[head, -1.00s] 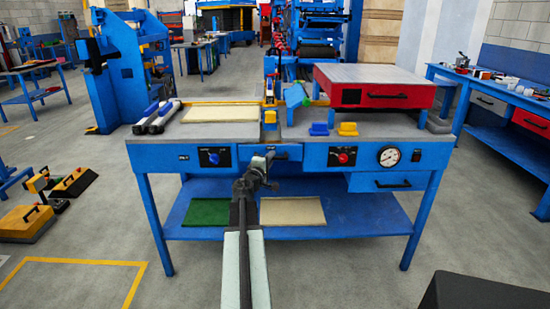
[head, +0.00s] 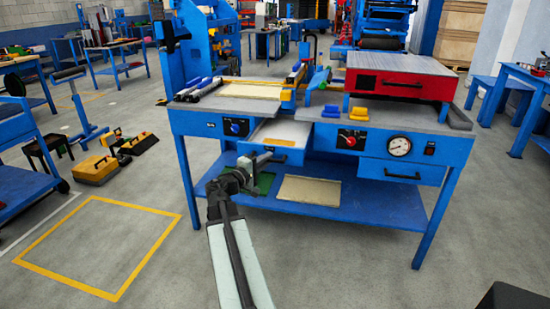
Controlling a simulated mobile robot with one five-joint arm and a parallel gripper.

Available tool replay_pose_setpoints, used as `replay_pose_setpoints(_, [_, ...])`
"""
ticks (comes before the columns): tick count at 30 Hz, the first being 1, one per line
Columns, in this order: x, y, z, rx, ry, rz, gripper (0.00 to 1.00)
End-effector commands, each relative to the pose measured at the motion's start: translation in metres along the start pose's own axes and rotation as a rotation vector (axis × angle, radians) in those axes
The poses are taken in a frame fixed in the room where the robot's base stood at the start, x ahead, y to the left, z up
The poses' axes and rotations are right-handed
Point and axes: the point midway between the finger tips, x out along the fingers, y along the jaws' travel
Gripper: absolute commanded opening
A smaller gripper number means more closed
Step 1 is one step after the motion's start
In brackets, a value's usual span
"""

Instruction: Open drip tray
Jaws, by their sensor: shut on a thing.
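The drip tray (head: 283,133) is the shallow middle drawer of the blue workbench. It is pulled out toward me, and its pale flat inside shows. Its blue front with a dark handle (head: 279,158) faces me. My gripper (head: 268,157) is at the left part of this front, shut on the handle; the fingers are small and partly merge with the handle in the head view.
A second blue drawer (head: 402,173) is at the right. A green sheet and a beige panel (head: 310,190) lie on the lower shelf.

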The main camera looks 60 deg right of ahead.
Motion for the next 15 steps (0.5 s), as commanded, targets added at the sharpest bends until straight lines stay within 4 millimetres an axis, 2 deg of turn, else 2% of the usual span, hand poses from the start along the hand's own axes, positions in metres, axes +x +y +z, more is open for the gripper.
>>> replay_pose_setpoints(1, [-0.003, 0.0005, -0.0045, 0.001, 0.013, 0.001, 0.0])
replay_pose_setpoints(15, [0.0029, 0.0008, 0.005, 0.001, -0.009, 0.002, 0.0])
